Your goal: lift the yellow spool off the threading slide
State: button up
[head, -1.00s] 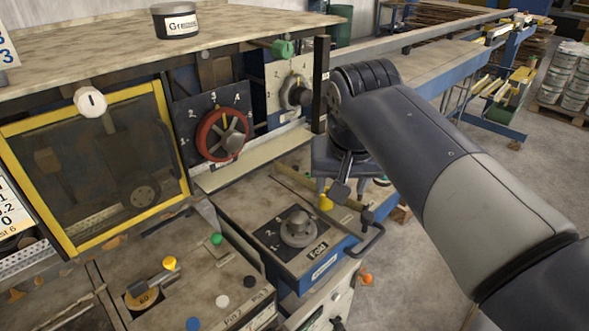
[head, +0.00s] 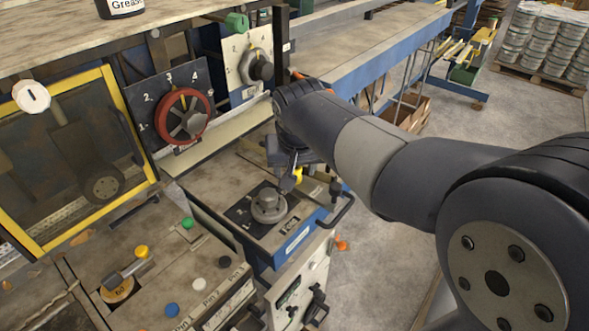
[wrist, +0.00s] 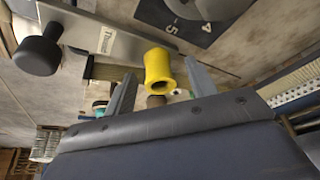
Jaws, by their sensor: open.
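The yellow spool (wrist: 158,66) stands out in the wrist view, its hollow end towards the camera. It shows as a small yellow piece (head: 298,174) in the head view, partly covered by my gripper. My gripper (wrist: 160,70) is open, with one grey finger on each side of the spool and a visible gap on both sides. I cannot tell how deep the spool sits between the fingers. The threading slide (wrist: 105,38) is a grey plate with a label, at the upper left of the wrist view, beside the spool.
A black knob (wrist: 38,55) sticks up at the slide's left end in the wrist view. In the head view, a grey dial (head: 268,204) stands left of my gripper, and a black handle (head: 338,212) is at the blue bench's right edge. Open floor lies to the right.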

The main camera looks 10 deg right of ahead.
jog(key=shift+f, duration=0.15)
jog(key=c, duration=1)
jog(key=shift+c, duration=0.2)
notch_tip(320, 180, up, 10)
jog(key=shift+b, duration=0.3)
